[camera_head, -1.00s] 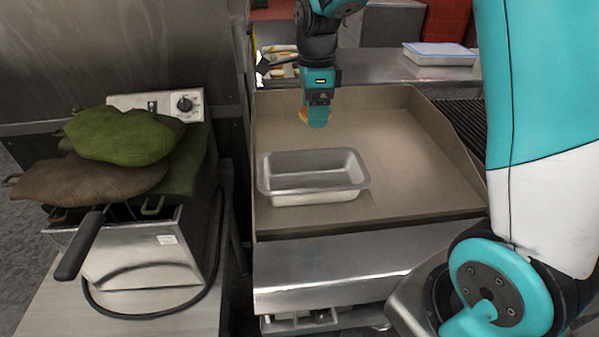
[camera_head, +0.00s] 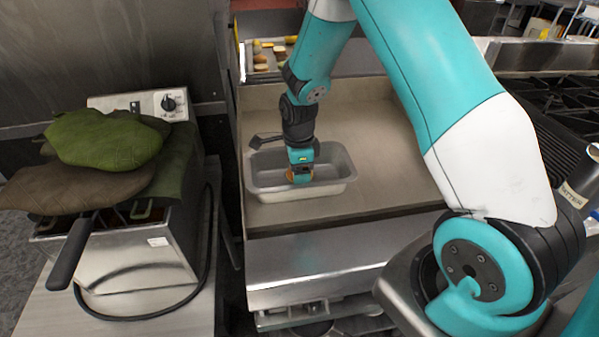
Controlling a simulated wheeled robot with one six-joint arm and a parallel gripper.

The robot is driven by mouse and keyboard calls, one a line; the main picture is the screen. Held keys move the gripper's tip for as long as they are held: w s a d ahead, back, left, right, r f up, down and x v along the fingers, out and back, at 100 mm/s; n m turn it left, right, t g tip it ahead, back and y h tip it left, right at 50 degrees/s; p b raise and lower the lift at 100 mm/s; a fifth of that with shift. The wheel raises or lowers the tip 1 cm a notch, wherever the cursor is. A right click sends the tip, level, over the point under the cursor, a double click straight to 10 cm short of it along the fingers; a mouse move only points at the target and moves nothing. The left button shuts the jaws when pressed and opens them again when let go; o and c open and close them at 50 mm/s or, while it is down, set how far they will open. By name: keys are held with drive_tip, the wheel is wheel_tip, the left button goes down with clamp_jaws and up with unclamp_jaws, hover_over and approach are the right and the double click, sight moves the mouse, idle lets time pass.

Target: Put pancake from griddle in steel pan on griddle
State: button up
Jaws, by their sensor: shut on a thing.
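The steel pan (camera_head: 325,203) is a rectangular metal pan standing upright on the griddle (camera_head: 385,150), near its front left. My gripper (camera_head: 300,180) points down over the inside of the pan, with its fingertips at about the height of the rim or below it. It is shut on the pancake (camera_head: 291,174), of which only a small orange-brown bit shows beside the fingers. The rest of the pancake is hidden by the gripper. I cannot tell whether it touches the pan's floor.
A fryer (camera_head: 140,265) with a black-handled basket stands to the left, with green and brown oven mitts (camera_head: 105,140) on top. Food pieces lie on a tray (camera_head: 268,57) behind the griddle. The griddle is clear right of the pan. A grill with black grates (camera_head: 560,85) is at the right.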

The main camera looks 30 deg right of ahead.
drive_tip(key=shift+f, duration=0.8)
drive_tip(key=shift+f, duration=0.2)
drive_tip(key=o, duration=0.7)
drive_tip(key=shift+r, duration=0.1)
